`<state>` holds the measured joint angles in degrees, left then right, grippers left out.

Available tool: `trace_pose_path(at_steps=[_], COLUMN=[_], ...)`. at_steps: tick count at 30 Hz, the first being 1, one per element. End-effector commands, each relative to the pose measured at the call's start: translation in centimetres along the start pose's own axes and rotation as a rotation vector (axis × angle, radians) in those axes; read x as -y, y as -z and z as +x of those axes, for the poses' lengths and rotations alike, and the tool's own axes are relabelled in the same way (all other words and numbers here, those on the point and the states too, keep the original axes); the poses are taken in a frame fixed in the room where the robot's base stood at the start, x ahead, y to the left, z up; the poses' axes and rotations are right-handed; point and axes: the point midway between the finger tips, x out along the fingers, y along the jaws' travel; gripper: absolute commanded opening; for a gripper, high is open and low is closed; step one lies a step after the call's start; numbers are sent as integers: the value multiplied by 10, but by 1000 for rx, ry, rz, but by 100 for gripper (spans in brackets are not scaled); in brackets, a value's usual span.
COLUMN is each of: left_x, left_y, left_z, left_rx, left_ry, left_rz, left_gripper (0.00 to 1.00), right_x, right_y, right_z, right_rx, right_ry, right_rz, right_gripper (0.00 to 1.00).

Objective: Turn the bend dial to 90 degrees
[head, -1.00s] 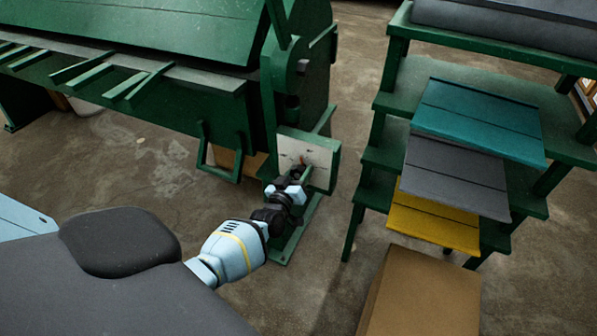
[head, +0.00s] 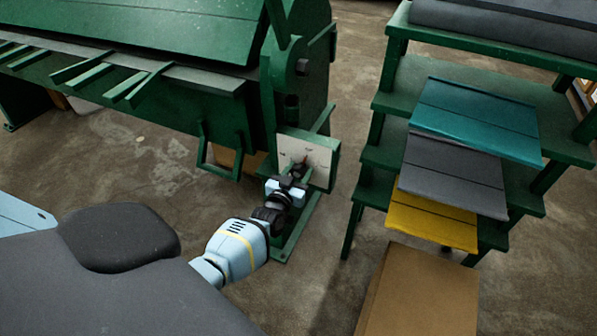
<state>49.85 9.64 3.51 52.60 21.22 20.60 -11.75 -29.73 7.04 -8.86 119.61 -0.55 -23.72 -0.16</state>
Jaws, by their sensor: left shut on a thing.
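The bend dial has a pale square plate (head: 318,154) on the right end of the green brake machine (head: 215,85). A small reddish-brown part, which looks like its pointer or knob (head: 300,168), shows in the middle of the plate, just above my gripper's fingers. My left gripper (head: 298,175) is shut at the dial's centre, on what looks like the knob. The fingers hide most of the knob, and the angle it points to is too small to read. My right gripper is not in the view.
A green stepped rack to the right holds a teal sheet (head: 476,122), a grey sheet (head: 452,175) and a yellow sheet (head: 432,220). A brown box (head: 420,295) stands in front. Bare floor lies between rack and machine.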

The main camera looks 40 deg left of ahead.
Motion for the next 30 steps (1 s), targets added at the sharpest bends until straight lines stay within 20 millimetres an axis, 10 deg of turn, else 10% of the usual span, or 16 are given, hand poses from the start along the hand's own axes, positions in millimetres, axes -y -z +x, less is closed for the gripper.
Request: trace_pose_path(at_steps=[6, 7, 12, 30], left_x=[0, 0, 0, -1], left_y=[-1, -1, 0, 1], left_z=[0, 0, 0, -36], left_rx=[1, 1, 1, 1], left_ry=[0, 0, 0, -1], left_rz=[-1, -1, -1, -3], left_gripper=[23, 47, 67, 67], right_x=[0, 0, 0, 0], right_y=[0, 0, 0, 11], right_z=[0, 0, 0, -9], right_rx=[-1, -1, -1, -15], right_ry=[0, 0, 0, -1], right_rz=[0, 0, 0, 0], right_gripper=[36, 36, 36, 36])
